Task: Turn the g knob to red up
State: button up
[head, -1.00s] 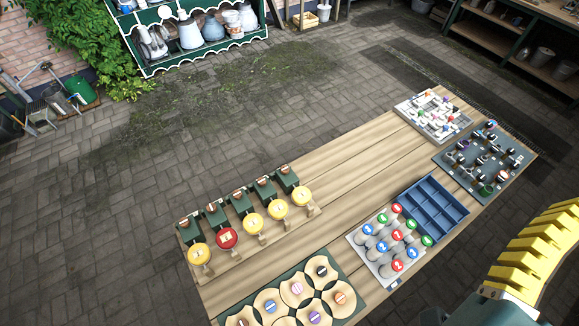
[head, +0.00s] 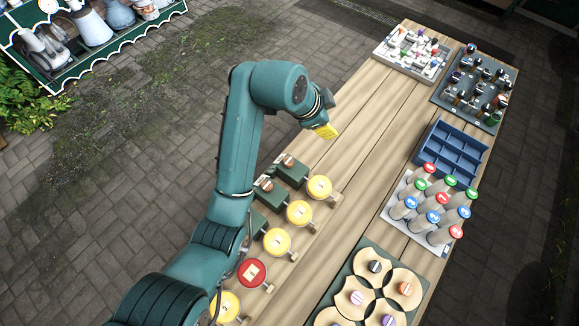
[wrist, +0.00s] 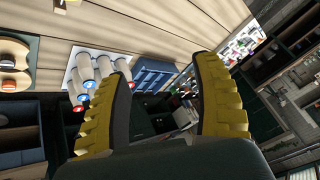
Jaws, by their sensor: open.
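A row of dark green boxes with small brown knobs (head: 289,160) stands on the wooden table, with yellow discs (head: 319,187) and one red disc (head: 251,273) in front. My arm hides part of this row. A green board (head: 350,262) at the lower edge holds round wooden plates with striped knobs (head: 375,266). No letter g is legible, so I cannot tell which knob it marks. My gripper (head: 326,132) is above the table, beyond the far end of the row, apart from every knob. In the wrist view its yellow fingers (wrist: 165,95) are spread and empty.
A white stand with colour-topped cylinders (head: 430,210) and a blue compartment tray (head: 450,153) stand on the right. A white board (head: 411,52) and a dark board with small parts (head: 475,88) are at the far end. The table's middle strip is clear.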

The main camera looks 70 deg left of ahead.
jog(key=s+a+f+g+h+b, duration=0.1)
jog(key=s+a+f+h, duration=0.15)
jog(key=s+f, duration=0.35)
jog(key=s+a+f+g+h+b, duration=0.15)
jog(key=s+a+f, duration=0.25)
jog(key=s, duration=0.4)
jog(key=b, duration=0.8)
send_near(288, 160)
jog(key=f, duration=0.2)
jog(key=shift+m+y, duration=0.3)
jog(key=x, duration=0.5)
jog(key=b+x, duration=0.1)
jog(key=x, duration=0.2)
jog(key=shift+w+d+r, duration=0.2)
jog(key=shift+w+d, duration=0.15)
jog(key=shift+d, duration=0.05)
grip_shut()
